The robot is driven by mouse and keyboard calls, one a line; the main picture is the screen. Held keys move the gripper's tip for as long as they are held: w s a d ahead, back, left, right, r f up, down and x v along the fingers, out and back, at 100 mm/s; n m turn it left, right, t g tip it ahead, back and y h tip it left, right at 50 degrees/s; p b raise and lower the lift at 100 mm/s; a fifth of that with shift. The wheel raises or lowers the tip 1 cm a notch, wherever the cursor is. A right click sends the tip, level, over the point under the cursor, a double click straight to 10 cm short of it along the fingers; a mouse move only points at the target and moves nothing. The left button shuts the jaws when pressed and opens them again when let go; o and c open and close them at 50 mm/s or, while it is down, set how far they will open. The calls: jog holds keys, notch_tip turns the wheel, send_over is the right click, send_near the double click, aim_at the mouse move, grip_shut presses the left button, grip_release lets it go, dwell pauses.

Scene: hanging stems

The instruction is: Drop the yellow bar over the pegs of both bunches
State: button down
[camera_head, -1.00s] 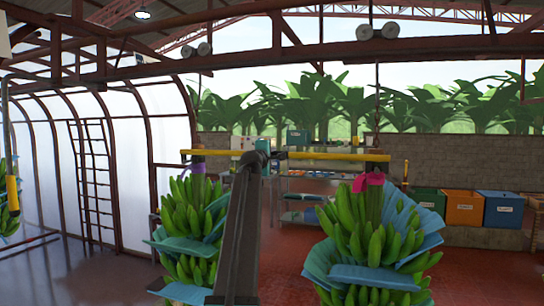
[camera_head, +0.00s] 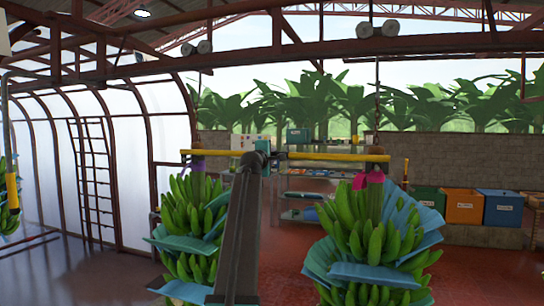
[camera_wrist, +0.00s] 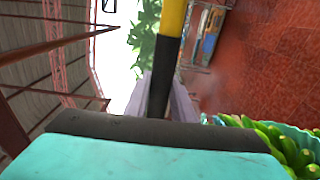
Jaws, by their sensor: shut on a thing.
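The yellow bar (camera_head: 325,156) lies nearly level across the head view. My gripper (camera_head: 262,154) is shut on its dark middle grip, which also shows in the wrist view (camera_wrist: 159,92). The left bunch (camera_head: 192,215) hangs under the bar's left end, with a purple ribbon (camera_head: 197,165) on its stem. The right bunch (camera_head: 362,240) hangs under the right end, with a pink ribbon (camera_head: 372,177). The bar's ends overlap the stem tops in the picture. The pegs are not clear, so I cannot tell whether the bar is seated on them.
Another bunch (camera_head: 8,205) with a yellow bar hangs at the far left edge. Red steel beams (camera_head: 300,55) cross overhead. A shelf rack (camera_head: 305,185) and green, orange and blue bins (camera_head: 464,207) stand behind. Open red floor shows between the bunches.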

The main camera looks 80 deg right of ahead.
jog(key=shift+f, duration=0.25)
jog(key=c, duration=1.4)
grip_release()
jog(key=shift+c, duration=0.2)
jog(key=shift+f, duration=0.1)
jog(key=shift+a, duration=0.1)
jog(key=w+a+b, duration=0.1)
jog(key=a+b, duration=0.3)
jog(key=a, duration=0.9)
jog(key=shift+w+a, duration=0.3)
jog(key=shift+w, duration=0.1)
jog(key=shift+w, duration=0.1)
